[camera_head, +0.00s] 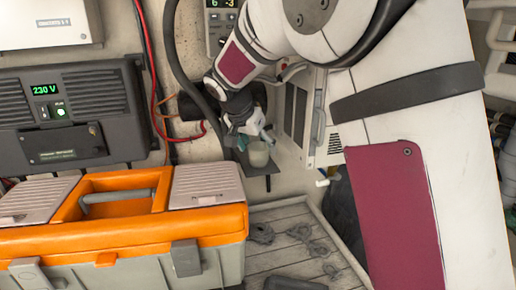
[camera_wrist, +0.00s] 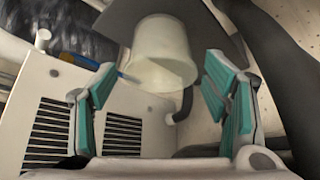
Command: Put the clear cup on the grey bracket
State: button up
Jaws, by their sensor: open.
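The clear cup (camera_head: 258,154) looks pale and translucent and stands upright on the grey bracket (camera_head: 266,170), a dark flat shelf at the wall. In the wrist view the cup (camera_wrist: 162,50) has its open rim facing the camera, with the dark grey bracket (camera_wrist: 212,32) behind it. My gripper (camera_head: 252,127) is open just above the cup in the head view. In the wrist view its teal-padded fingers (camera_wrist: 160,76) are spread to either side, with the cup ahead between them and space at both sides. Light contact with the fingers cannot be ruled out.
A white louvred box (camera_head: 308,115) stands close right of the bracket. An orange and grey toolbox (camera_head: 120,232) fills the lower left. A black inverter unit (camera_head: 68,115) and hanging cables (camera_head: 150,60) are on the wall to the left. Shackles (camera_head: 300,232) lie on the slatted floor.

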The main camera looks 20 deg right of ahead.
jog(key=b+v, duration=0.1)
jog(key=v, duration=1)
jog(key=shift+b, duration=0.35)
